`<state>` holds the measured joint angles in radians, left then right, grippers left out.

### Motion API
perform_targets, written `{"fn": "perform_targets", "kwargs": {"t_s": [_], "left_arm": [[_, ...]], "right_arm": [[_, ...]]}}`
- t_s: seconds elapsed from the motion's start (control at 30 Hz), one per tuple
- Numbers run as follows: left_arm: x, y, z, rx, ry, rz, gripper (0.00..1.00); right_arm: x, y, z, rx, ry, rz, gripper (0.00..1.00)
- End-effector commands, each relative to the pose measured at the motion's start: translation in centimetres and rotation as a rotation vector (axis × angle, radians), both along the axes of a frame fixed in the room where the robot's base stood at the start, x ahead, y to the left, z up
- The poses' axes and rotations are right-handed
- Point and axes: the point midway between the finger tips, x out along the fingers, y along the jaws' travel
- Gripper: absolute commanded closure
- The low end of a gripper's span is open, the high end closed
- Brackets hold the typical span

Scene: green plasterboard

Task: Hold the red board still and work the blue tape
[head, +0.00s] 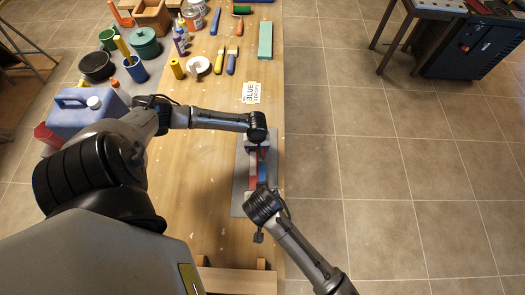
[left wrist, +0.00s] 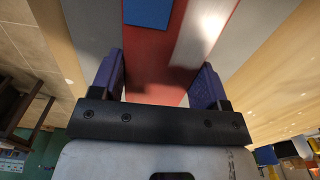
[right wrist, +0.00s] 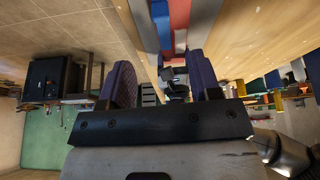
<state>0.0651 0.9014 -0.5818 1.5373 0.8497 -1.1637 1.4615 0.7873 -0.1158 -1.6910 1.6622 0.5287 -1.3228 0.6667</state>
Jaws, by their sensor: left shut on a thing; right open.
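The red board (head: 252,182) lies lengthwise on a grey mat (head: 240,198) on the wooden bench; it also shows in the left wrist view (left wrist: 150,62) and right wrist view (right wrist: 181,14). Blue tape (head: 263,173) runs along part of it; a blue patch (left wrist: 148,12) shows in the left wrist view. A pale strip (left wrist: 207,28) lies along one side. My left gripper (left wrist: 158,75) is shut on the red board at its far end, a finger on each side. My right gripper (right wrist: 163,75) is open over the near end; its fingertips are partly hidden in the head view.
A card with the word BLUE (head: 251,93) lies beyond the mat. Brushes (head: 232,60), a white tape roll (head: 197,67) and a green block (head: 265,40) lie farther back. A blue jug (head: 85,112) stands left. Open floor lies right of the bench.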

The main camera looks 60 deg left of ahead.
Motion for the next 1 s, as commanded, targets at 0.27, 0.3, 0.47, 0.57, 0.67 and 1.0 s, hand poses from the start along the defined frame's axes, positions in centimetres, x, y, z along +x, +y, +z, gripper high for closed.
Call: {"fn": "perform_targets", "kwargs": {"t_s": [0.27, 0.3, 0.47, 0.57, 0.67, 1.0], "left_arm": [[0.0, 0.0, 0.0, 0.0, -0.001, 0.0, 0.59], [0.0, 0.0, 0.0, 0.0, -0.001, 0.0, 0.59], [0.0, 0.0, 0.0, 0.0, -0.001, 0.0, 0.59], [0.0, 0.0, 0.0, 0.0, -0.001, 0.0, 0.59], [0.0, 0.0, 0.0, 0.0, -0.001, 0.0, 0.59], [0.0, 0.0, 0.0, 0.0, -0.001, 0.0, 0.59]], "right_arm": [[0.2, 0.7, -1.7, -0.004, 0.03, -0.05, 0.43], [0.3, 0.9, -2.3, -0.004, 0.029, -0.051, 0.43], [0.8, 1.8, -4.9, -0.004, 0.028, -0.05, 0.43], [1.1, 2.4, -6.5, -0.005, 0.028, -0.049, 0.43], [1.3, 2.9, -7.8, -0.004, 0.028, -0.049, 0.43], [1.9, 4.0, -10.6, -0.003, 0.028, -0.047, 0.43]]}}
